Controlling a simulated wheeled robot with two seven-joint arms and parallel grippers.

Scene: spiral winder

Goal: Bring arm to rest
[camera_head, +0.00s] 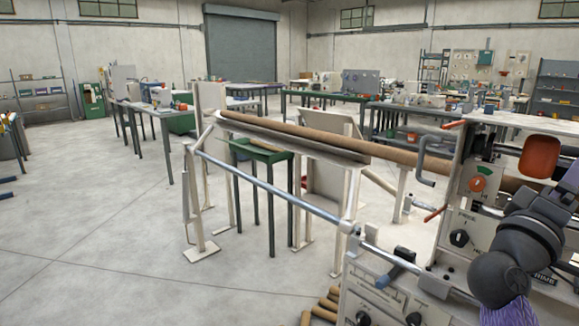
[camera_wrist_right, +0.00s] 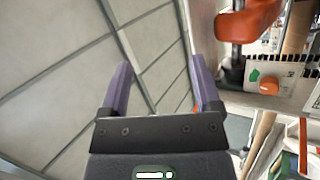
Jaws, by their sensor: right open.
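My right gripper (camera_wrist_right: 161,68) shows in the right wrist view with its two purple fingers spread apart. My right arm (camera_head: 515,255) comes in at the right edge of the head view, in front of the spiral winder (camera_head: 455,222). The winder is a cream machine with dark knobs and an orange-red part (camera_head: 540,155) on top. A similar orange part (camera_wrist_right: 250,18) shows just right of the fingers in the wrist view, apart from them. My left gripper is not in view.
A long brown tube (camera_head: 320,138) runs left from the winder above a cream trough. A steel rail (camera_head: 275,188) slopes in front. A green stand (camera_head: 262,152) is behind it. Brown tubes (camera_head: 325,305) lie at the bottom. The floor (camera_head: 110,240) at left is clear.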

